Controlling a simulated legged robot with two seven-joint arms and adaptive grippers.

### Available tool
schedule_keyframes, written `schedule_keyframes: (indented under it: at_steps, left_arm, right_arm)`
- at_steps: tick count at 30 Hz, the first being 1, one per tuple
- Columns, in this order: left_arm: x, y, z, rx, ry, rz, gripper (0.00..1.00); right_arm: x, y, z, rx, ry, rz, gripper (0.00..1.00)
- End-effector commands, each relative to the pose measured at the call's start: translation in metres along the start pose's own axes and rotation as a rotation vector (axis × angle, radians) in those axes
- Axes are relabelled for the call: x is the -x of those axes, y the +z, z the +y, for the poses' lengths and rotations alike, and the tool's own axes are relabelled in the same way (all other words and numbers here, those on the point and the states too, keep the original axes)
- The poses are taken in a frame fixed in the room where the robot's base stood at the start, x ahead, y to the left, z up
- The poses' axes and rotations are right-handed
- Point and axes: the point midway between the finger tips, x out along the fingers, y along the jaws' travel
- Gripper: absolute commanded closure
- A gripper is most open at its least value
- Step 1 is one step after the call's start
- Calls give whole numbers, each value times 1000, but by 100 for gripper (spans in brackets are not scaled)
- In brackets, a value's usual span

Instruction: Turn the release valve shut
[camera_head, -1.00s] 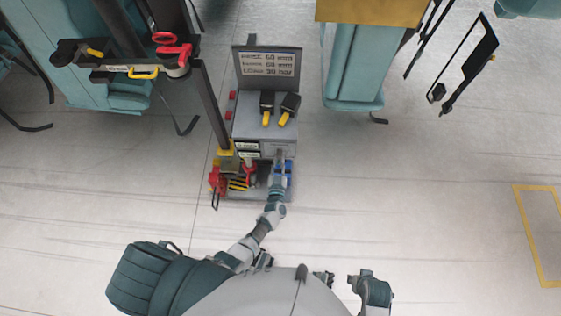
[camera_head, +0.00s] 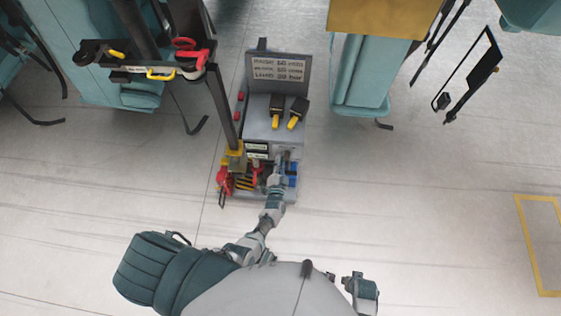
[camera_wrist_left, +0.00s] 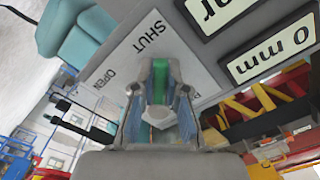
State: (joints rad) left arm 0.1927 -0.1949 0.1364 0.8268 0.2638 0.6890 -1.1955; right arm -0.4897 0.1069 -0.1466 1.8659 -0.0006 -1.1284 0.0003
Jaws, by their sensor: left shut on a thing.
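The release valve (camera_wrist_left: 160,78) shows in the left wrist view as a small handle with a green strip, in front of a pale plate (camera_wrist_left: 118,62) marked SHUT and OPEN. The SHUT word lies just above and left of the handle, and OPEN lies further left. My left gripper (camera_wrist_left: 160,108) is shut on the valve handle, with a finger on each side. In the head view my left gripper (camera_head: 284,166) reaches the front of the grey control box (camera_head: 262,140), and it hides the valve there.
Yellow-handled levers (camera_head: 276,121) stand on top of the box below a sign panel (camera_head: 279,70). Red parts (camera_head: 224,180) and a dark post (camera_head: 221,105) are close on the left. Teal seats (camera_head: 360,75) stand behind. The floor to the right is clear.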

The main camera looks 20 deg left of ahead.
Motion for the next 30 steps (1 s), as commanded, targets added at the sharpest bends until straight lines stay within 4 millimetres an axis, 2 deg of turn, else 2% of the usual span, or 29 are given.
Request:
schedule_keyframes:
  at_steps: [1,16,17,18,20,30]
  left_arm:
    - [-4,-8,-3,-7,-7,14,100]
    - [-4,-8,-2,-24,-5,14,100]
    - [-4,-8,-2,-24,-5,14,83]
    - [-4,-8,-2,-23,-5,14,73]
    - [-3,-7,-2,-23,-3,12,61]
    - [2,-2,0,-23,1,4,61]
  right_arm:
    - [0,0,0,0,0,0,60]
    - [-3,1,-1,1,-1,-1,60]
    - [-3,1,-1,1,-1,-1,60]
    - [-3,1,-1,1,-1,-1,60]
    - [-3,1,-1,0,-2,-1,60]
    - [-2,1,1,0,1,-1,60]
